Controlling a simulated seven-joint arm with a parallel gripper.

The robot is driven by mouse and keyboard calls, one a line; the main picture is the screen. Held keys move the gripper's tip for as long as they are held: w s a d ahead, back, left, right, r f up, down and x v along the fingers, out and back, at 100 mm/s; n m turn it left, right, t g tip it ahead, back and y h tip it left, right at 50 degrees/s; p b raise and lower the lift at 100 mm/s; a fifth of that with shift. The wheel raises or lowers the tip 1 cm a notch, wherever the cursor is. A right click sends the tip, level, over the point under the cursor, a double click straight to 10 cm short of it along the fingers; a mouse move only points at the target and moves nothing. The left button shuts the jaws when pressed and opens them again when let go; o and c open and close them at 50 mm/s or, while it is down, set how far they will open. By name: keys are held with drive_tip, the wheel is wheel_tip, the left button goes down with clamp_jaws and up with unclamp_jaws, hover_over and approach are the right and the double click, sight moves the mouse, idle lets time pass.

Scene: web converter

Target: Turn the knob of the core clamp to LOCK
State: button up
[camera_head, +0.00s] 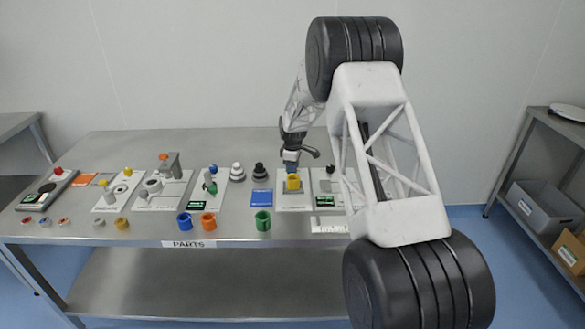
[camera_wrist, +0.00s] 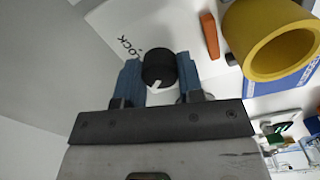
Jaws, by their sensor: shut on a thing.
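The knob (camera_wrist: 160,66) of the core clamp is black and round, with a white pointer mark, on a white plate. In the wrist view it sits between the blue fingertips of my gripper (camera_wrist: 159,76), which is shut on it. The white mark shows on the knob's lower edge, on the side toward my gripper's body. The printed word LOCK (camera_wrist: 130,47) is on the plate at the knob's upper left, and the mark does not point at it. In the head view my gripper (camera_head: 291,167) is low over the plate behind a yellow ring, and the knob is hidden.
The hollow yellow ring (camera_wrist: 268,40) stands close to the right of the knob, with an orange piece (camera_wrist: 209,35) between. In the head view, blue (camera_head: 184,222), orange (camera_head: 208,221) and green (camera_head: 263,221) rings stand along the table's (camera_head: 150,234) front.

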drive_tip(key=shift+m, duration=0.4)
drive_tip(key=m, duration=1.1)
drive_tip(key=shift+m, duration=2.1)
drive_tip(key=o, duration=0.9)
drive_tip(key=shift+r, duration=0.15)
